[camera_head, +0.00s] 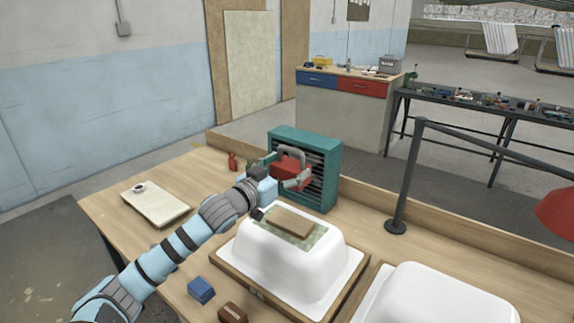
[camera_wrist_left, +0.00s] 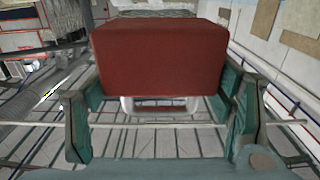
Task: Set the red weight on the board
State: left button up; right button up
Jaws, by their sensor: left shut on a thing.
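The red weight (camera_head: 288,172), a block with a grey handle on top, is held up in front of a teal slatted unit. My left gripper (camera_head: 279,180) is shut on it; in the left wrist view the red weight (camera_wrist_left: 160,55) fills the space between the gripper's (camera_wrist_left: 160,98) green fingers. The brown board (camera_head: 291,221) lies on a green patch on top of a white bathtub shell (camera_head: 265,260). The weight is above and behind the board, apart from it. My right gripper is not in view.
The teal unit (camera_head: 325,160) stands close behind the weight. A second white shell (camera_head: 435,295) is at the front right. A blue block (camera_head: 201,290) and a brown block (camera_head: 232,312) lie in front. A pale panel with a cup (camera_head: 155,203) lies left. Small red bottle (camera_head: 232,161) at the back.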

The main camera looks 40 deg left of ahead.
pick_arm(q)
notch_tip(320, 180, down, 8)
jog(key=shift+r+b, duration=0.1)
jog(key=shift+b, duration=0.5)
notch_tip(320, 180, down, 5)
jog(key=shift+r+b, duration=0.2)
jog(key=shift+b, duration=0.65)
jog(key=o, duration=1.7)
jog(key=shift+s+f, duration=0.1)
jog(key=shift+f, duration=0.05)
jog(key=shift+o, duration=1.2)
jog(key=shift+s+d, duration=0.1)
jog(key=shift+d, duration=0.05)
